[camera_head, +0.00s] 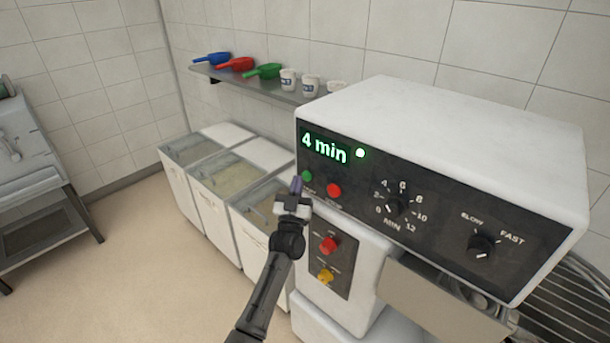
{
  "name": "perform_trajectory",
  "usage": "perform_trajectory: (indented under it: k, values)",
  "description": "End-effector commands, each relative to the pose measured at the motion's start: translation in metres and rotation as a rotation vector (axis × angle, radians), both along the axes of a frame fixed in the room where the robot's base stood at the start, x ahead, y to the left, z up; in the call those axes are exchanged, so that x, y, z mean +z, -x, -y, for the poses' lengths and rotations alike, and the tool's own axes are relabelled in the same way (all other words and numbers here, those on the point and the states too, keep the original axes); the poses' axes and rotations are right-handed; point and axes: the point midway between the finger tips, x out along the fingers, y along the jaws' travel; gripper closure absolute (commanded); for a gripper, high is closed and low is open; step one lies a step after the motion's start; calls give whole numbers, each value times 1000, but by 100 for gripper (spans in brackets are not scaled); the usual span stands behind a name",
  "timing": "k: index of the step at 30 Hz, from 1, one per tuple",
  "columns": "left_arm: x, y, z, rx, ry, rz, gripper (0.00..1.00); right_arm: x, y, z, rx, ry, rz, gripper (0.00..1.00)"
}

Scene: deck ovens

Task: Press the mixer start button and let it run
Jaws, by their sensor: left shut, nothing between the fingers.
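The mixer (455,130) is a white machine with a dark control panel on its front, filling the right of the head view. Its display (325,146) reads "4 min" in green, and a light (360,153) beside it glows. The green button (307,175) sits below the display, with a red button (334,190) to its right. My left gripper (297,185) is shut and empty, its fingertips pointing up just below and left of the green button. I cannot tell whether they touch it. My right gripper is out of view.
The timer dial (398,207) and speed knob (481,245) are on the panel. A lower panel has a red knob (329,244) and a yellow one (325,275). Ingredient bins (205,200) stand behind. A shelf (240,83) holds scoops and cups.

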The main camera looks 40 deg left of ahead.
Motion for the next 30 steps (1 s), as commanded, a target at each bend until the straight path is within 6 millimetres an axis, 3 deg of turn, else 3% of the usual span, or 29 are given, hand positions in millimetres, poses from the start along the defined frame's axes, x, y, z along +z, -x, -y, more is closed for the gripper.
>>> perform_trajectory:
  k: [14, 30]
  values:
    - [1, 7, -1, 1, -1, -1, 100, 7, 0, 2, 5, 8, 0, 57]
    - [2, 50, -7, 1, -2, 0, 100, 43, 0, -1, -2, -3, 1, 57]
